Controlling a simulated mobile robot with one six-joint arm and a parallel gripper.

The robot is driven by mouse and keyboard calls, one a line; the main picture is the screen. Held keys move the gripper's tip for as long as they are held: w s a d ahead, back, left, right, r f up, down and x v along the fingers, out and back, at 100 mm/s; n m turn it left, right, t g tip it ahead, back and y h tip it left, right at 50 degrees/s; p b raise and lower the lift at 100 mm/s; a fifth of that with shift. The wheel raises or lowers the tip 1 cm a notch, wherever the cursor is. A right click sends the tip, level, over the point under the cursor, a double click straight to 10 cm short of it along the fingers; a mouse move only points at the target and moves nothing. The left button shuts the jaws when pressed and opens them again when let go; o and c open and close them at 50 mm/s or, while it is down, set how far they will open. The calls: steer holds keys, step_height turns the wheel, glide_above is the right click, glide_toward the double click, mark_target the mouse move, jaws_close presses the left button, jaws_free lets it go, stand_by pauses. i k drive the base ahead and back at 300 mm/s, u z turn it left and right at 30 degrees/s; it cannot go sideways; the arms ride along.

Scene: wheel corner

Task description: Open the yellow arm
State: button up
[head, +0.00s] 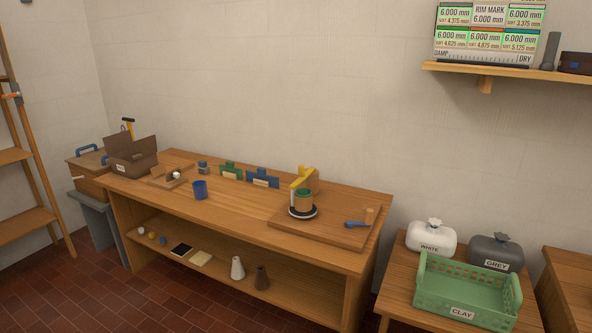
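The yellow arm (302,177) is on the right part of the long wooden bench. It is a short, bright yellow piece, slanted, at the upper front of a wooden block. It appears above and behind a wooden cylinder with a green top (304,194), which sits on a round black and white wheel (302,211). From this far I cannot tell whether the arm touches the cylinder, or how it is hinged. My gripper is not in view.
The wheel stands on a wooden board (335,234), with a blue-ended tool (355,224) at its right. A blue cup (200,190) and green and blue holders stand left. A side table holds a green clay crate (440,301). Brick floor (150,303) is clear in front.

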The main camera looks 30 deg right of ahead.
mark_target(302, 175)
steer(key=z, duration=0.05)
steer(key=i, duration=1)
steer(key=u, duration=0.05)
